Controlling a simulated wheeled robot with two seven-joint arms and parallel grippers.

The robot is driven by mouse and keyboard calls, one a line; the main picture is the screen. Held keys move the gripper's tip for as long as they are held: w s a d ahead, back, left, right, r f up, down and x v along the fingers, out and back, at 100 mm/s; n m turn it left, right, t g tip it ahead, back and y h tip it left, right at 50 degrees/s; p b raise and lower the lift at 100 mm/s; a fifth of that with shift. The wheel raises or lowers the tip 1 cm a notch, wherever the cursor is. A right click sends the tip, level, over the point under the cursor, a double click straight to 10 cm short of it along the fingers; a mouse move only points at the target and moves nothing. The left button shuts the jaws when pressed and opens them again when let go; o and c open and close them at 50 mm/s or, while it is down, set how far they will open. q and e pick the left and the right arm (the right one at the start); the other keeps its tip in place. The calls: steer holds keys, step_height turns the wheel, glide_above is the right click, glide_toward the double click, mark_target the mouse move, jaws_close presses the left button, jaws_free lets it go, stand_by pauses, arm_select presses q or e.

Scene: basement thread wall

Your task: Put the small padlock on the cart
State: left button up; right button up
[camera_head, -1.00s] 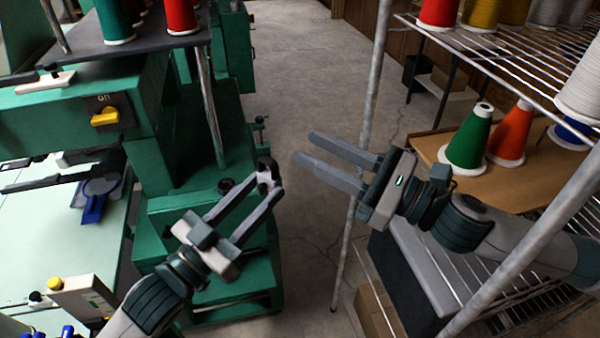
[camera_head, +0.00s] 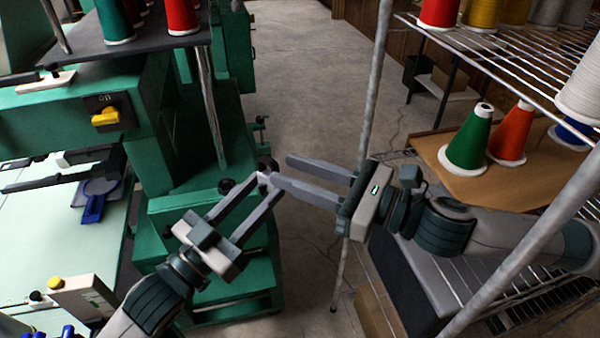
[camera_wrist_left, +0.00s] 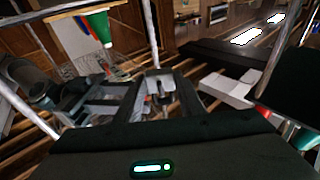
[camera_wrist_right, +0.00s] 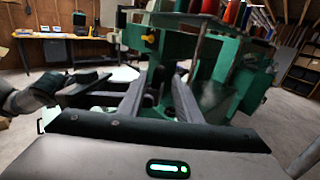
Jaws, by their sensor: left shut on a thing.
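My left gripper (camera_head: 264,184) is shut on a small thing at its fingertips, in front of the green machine. It looks like the small padlock (camera_wrist_left: 158,84), pale grey in the left wrist view, but its shape is hard to make out. My right gripper (camera_head: 281,170) is open, its two fingers apart and pointing left. Its fingertips are close to the left fingertips and the held thing; I cannot tell whether they touch. No cart can be picked out for certain; the wire rack (camera_head: 497,52) at the right could be it.
The rack holds thread cones, including a green one (camera_head: 468,140) on a brown board (camera_head: 440,160). Its metal pole (camera_head: 372,90) stands near my right gripper. A green machine (camera_head: 185,140) fills the left. Bare concrete floor (camera_head: 310,70) lies between.

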mark_target(262, 161)
steer(key=shift+x, duration=3.4)
steer(key=shift+c, duration=0.7)
jaws_close()
arm_select(q)
steer(key=o, duration=1.2)
steer(key=shift+v, duration=3.75)
steer(key=shift+f, duration=0.1)
